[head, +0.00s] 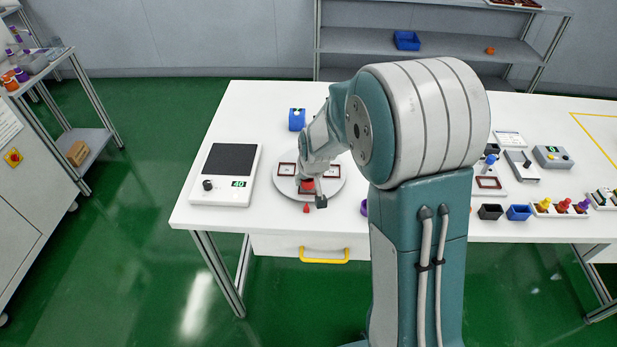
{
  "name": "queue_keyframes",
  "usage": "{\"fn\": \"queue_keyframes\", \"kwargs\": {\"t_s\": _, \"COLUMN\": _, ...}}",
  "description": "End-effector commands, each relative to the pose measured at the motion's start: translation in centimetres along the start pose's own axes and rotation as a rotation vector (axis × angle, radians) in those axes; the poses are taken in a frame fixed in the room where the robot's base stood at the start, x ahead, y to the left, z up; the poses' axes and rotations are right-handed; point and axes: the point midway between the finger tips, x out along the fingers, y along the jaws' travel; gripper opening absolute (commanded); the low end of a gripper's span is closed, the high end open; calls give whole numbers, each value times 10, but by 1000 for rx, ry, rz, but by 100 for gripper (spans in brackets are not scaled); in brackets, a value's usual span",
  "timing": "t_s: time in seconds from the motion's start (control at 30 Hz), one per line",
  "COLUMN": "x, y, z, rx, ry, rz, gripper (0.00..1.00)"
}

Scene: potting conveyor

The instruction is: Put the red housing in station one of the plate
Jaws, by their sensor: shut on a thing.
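The round grey plate (284,190) lies on the white table, left of my arm. Small dark-red-framed square stations show on it, one at the left (287,169) and one at the right (333,171). My gripper (309,188) is over the front part of the plate, pointing down, and is shut on the red housing (307,184). The housing is at or just above the front station; I cannot tell whether it touches. My gripper and wrist hide part of the housing and the back of the plate. No station numbers are readable.
A small red pointer (306,208) is in front of the plate. A hotplate-like device (225,175) reading 40 stands left. A blue box (297,119) stands behind. Black (490,212) and blue (518,213) housings and several coloured parts are at right. The table's front edge is close.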

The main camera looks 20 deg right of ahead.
Motion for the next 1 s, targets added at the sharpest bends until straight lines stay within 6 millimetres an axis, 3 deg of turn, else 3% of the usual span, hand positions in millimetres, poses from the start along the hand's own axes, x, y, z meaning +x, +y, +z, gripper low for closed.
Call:
{"fn": "queue_keyframes", "kwargs": {"t_s": 0.2, "x": 3, "y": 0, "z": 1, "rx": 0, "ry": 0, "rz": 0, "gripper": 25}}
{"fn": "queue_keyframes", "kwargs": {"t_s": 0.23, "x": 3, "y": 1, "z": 1, "rx": 0, "ry": 0, "rz": -1, "gripper": 57}}
{"fn": "queue_keyframes", "kwargs": {"t_s": 0.3, "x": 3, "y": 1, "z": 1, "rx": 0, "ry": 0, "rz": -1, "gripper": 88}}
{"fn": "queue_keyframes", "kwargs": {"t_s": 0.33, "x": 3, "y": 1, "z": 1, "rx": 0, "ry": 0, "rz": -1, "gripper": 93}}
{"fn": "queue_keyframes", "kwargs": {"t_s": 0.77, "x": 1, "y": 0, "z": 1, "rx": 0, "ry": 0, "rz": 0, "gripper": 93}}
{"fn": "queue_keyframes", "kwargs": {"t_s": 1.0, "x": -30, "y": 1, "z": 0, "rx": 0, "ry": 4, "rz": 0, "gripper": 93}}
